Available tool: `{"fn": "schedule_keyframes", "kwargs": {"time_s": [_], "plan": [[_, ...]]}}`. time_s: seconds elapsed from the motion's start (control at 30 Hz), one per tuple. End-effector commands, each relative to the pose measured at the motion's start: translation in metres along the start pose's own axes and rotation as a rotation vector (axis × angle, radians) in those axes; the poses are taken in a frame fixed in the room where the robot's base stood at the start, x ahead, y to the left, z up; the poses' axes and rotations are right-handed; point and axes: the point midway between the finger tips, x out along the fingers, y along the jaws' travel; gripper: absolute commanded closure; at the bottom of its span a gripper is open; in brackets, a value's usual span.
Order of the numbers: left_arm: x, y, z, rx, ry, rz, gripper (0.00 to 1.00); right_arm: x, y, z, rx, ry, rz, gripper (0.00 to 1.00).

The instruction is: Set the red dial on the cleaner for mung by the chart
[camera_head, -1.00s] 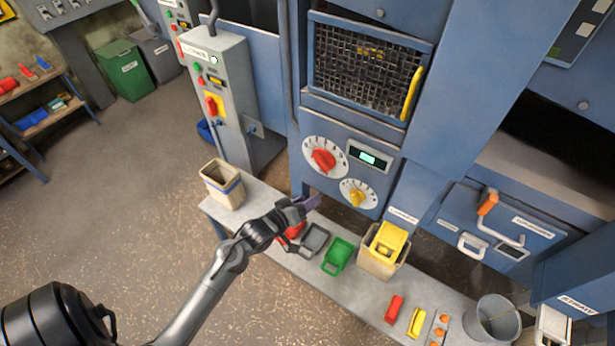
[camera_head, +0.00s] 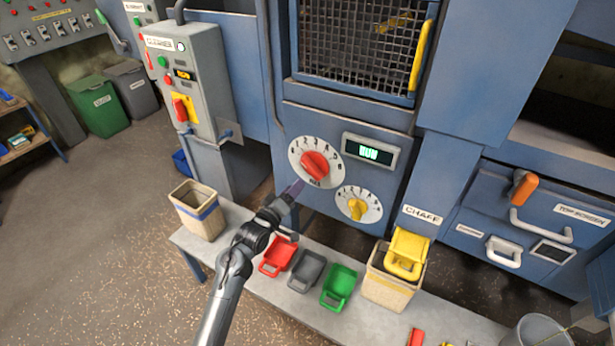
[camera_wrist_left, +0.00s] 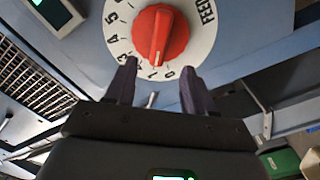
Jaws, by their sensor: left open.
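The red dial (camera_head: 315,165) is on a round white scale with black numbers, on the blue cleaner panel. In the left wrist view the red dial (camera_wrist_left: 160,33) has a raised ridge, its lower end near the low numbers; the exact setting is hard to read. My left gripper (camera_head: 298,188) is just below and left of the dial in the head view. In the left wrist view my left gripper (camera_wrist_left: 158,80) is open and empty, its two dark fingers apart at the scale's lower edge, short of the knob. I cannot make out a chart. My right gripper is out of view.
A smaller yellow dial (camera_head: 357,208) sits below right of the red one, under a lit green display (camera_head: 370,151). On the bench (camera_head: 245,280) stand red (camera_head: 278,256), grey (camera_head: 307,270) and green (camera_head: 339,287) scoops, and beige bins (camera_head: 198,212). A grey control box (camera_head: 190,85) stands left.

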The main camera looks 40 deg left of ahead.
Motion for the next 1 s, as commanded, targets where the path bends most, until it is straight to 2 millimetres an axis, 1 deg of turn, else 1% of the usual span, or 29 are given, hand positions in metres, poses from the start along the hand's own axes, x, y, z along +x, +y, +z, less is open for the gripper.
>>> {"fn": "schedule_keyframes", "kwargs": {"time_s": [0.3, 0.5, 0.7, 1.0], "plan": [[0.05, -0.001, 0.001, 0.0, -0.001, 0.001, 0.47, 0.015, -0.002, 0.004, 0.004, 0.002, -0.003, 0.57], [0.078, -0.001, 0.001, 0.0, 0.0, 0.0, 0.47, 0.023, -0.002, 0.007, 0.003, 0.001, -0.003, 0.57], [0.093, 0.0, 0.001, 0.0, -0.002, -0.001, 0.47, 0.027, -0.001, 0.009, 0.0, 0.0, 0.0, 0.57], [0.096, 0.0, 0.0, 0.001, -0.001, -0.001, 0.47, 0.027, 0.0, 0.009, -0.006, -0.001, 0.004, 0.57]]}}
